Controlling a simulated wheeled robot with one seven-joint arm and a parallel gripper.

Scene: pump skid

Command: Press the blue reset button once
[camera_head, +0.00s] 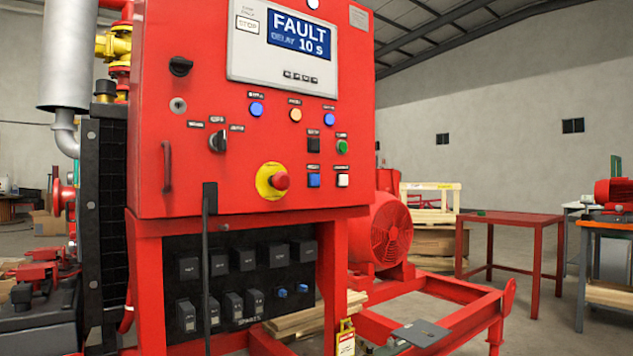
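The red control cabinet (225,80) fills the middle of the head view. Two round blue lights or buttons, the left one (256,109) and the right one (329,119), sit higher up. The small labels are too blurred to read. The screen (299,38) reads "FAULT DELAY 10 S". My gripper is not in view.
A red mushroom-head stop button (280,181) on a yellow collar is left of the square blue button. A door handle (167,167) and a dark upright rod (206,260) stand out at the left. Red skid rails (455,320) and a red table (512,219) are at the right.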

